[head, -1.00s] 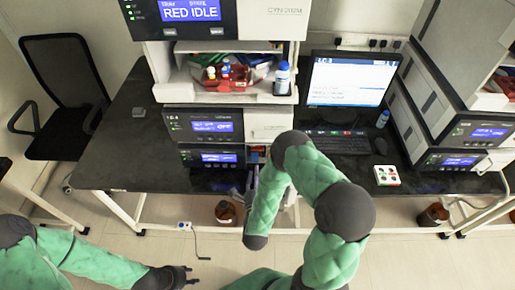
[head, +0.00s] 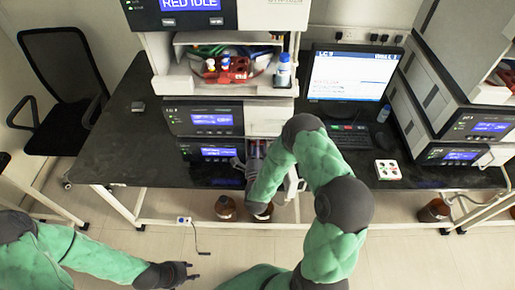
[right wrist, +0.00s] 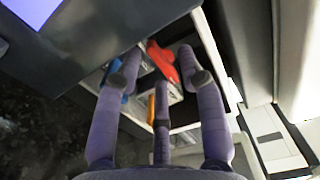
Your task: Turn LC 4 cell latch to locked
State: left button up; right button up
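The left instrument stack has a lower module with a blue screen (head: 218,153); its label is too small to read. Beside that screen is an open compartment (head: 256,149), partly hidden by my right arm. In the right wrist view the opening shows a red piece (right wrist: 163,60), a blue piece (right wrist: 112,70) and an orange piece (right wrist: 151,108). I cannot make out which part is the latch. My right gripper (right wrist: 160,80) is in front of this opening, its three fingers spread and empty. My left gripper (head: 190,272) is low at the left, fingers apart and empty, away from the stack.
The dark bench (head: 115,155) has clear room left of the stack. Another instrument stack (head: 440,90) is at the far right. Brown bottles (head: 226,207) stand below the bench.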

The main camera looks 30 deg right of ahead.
grip_shut()
jog(key=shift+n, duration=0.4)
jog(key=n+b, duration=0.1)
jog(key=n, duration=0.2)
jog(key=shift+s+n+b, duration=0.1)
jog(key=shift+n+b, duration=0.2)
jog(key=shift+b, duration=0.1)
jog(key=n+b, duration=0.1)
jog(key=n, duration=0.3)
jog(key=shift+n, duration=0.3)
jog(key=n+b, duration=0.1)
jog(key=n, duration=0.3)
jog(key=shift+d+n, duration=0.1)
jog(key=shift+n, duration=0.2)
jog(key=shift+r+n+b, duration=0.2)
jog(key=shift+n+b, duration=0.2)
jog(key=shift+n, duration=1.8)
